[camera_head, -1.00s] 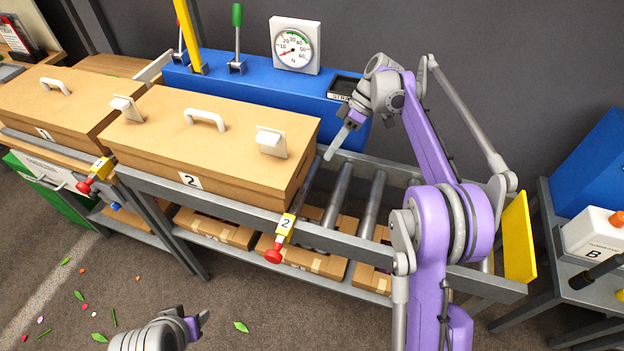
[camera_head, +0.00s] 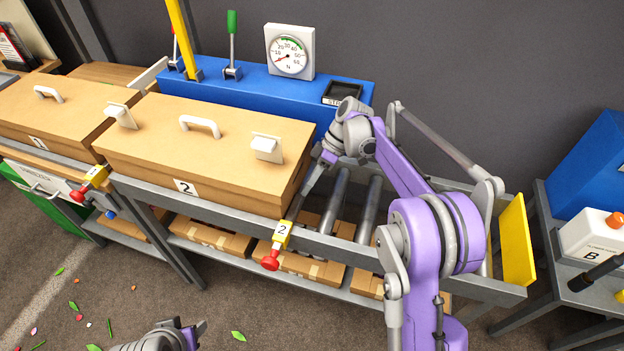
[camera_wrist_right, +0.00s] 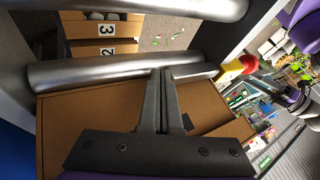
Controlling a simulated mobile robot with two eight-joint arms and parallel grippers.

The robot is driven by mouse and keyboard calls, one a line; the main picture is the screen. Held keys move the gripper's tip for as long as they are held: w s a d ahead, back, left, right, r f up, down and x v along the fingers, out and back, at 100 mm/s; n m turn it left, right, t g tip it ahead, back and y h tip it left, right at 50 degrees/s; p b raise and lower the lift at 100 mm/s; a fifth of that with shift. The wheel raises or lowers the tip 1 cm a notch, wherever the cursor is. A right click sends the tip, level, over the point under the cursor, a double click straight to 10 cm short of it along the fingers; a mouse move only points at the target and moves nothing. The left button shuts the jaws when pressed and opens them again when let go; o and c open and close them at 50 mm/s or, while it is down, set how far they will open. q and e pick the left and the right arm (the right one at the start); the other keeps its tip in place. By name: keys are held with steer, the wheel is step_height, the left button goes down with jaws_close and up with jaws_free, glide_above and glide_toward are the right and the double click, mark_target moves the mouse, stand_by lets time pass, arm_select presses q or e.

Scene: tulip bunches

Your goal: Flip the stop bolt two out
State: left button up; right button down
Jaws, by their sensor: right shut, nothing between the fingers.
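Stop bolt two is a yellow block marked 2 (camera_head: 281,234) with a red knob (camera_head: 270,260), on the front rail of the roller bench below the right end of box 2 (camera_head: 212,150). The knob points out and down towards the floor side. My right gripper (camera_head: 295,212) is shut and empty, its tips pointing down just above and behind the yellow block. I cannot tell whether they touch it. In the right wrist view the shut fingers (camera_wrist_right: 163,75) show, with a red knob (camera_wrist_right: 233,66) to their right. My left gripper (camera_head: 196,330) is partly cut off at the bottom edge.
Bare rollers (camera_head: 337,200) lie right of box 2, ending at a yellow end plate (camera_head: 517,240). A blue housing (camera_head: 240,82) with a gauge (camera_head: 290,51) stands behind. Box 1 (camera_head: 60,112) and its bolt (camera_head: 90,183) are left. Cartons (camera_head: 212,236) fill the lower shelf.

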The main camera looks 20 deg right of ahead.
mark_target(296, 212)
steer(key=s+a, duration=0.1)
steer(key=s, duration=0.1)
steer(key=s+a, duration=0.1)
steer(key=s, duration=0.1)
steer(key=s+a+b, duration=0.1)
steer(key=s+a, duration=0.1)
steer(key=shift+s+a, duration=0.1)
arm_select(q)
steer(key=shift+s+f, duration=0.1)
steer(key=shift+f, duration=0.55)
arm_select(e)
steer(key=shift+r, duration=0.1)
